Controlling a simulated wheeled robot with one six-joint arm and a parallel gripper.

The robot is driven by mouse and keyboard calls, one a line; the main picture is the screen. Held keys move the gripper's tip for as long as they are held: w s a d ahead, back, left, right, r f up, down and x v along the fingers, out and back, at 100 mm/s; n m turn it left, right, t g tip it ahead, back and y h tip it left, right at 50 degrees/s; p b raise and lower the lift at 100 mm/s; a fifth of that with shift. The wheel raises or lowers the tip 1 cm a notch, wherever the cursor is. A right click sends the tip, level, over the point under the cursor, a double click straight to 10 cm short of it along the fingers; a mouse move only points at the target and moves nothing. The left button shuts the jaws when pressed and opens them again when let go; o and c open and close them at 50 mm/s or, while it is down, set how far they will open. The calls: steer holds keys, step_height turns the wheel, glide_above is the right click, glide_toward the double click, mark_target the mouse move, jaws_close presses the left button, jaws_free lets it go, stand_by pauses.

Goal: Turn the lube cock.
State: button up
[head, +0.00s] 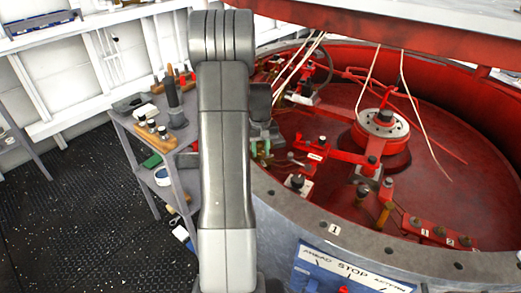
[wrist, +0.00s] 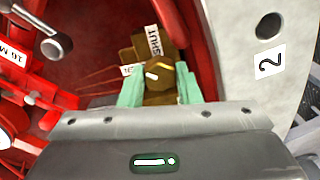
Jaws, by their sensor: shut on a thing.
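The lube cock (wrist: 159,98) is a brass fitting in the wrist view, set on the red surface beside the grey rim. A white label reading SHUT (wrist: 153,40) stands by it, and a second small label is partly hidden by a green finger. My gripper (wrist: 160,82) has one pale green finger on each side of the brass piece and is shut on it. In the head view my gripper (head: 263,147) is small and partly hidden behind my arm, over the red well's left edge; the cock cannot be made out clearly there.
The grey riveted rim (wrist: 235,45) with a plate marked 2 (wrist: 269,62) lies right of the fingers. A ball-ended lever (wrist: 52,47) stands upper left. A bench with tools (head: 157,135) stands left of my arm. A blue STOP panel (head: 352,272) is in front.

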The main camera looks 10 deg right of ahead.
mark_target(261, 151)
steer(key=m, duration=0.5)
steer(key=shift+m, duration=0.3)
steer(key=m, duration=0.4)
steer(key=shift+m, duration=0.4)
steer(key=o, duration=1)
steer(key=shift+c, duration=0.2)
step_height(261, 151, up, 14)
steer(key=shift+f, duration=0.1)
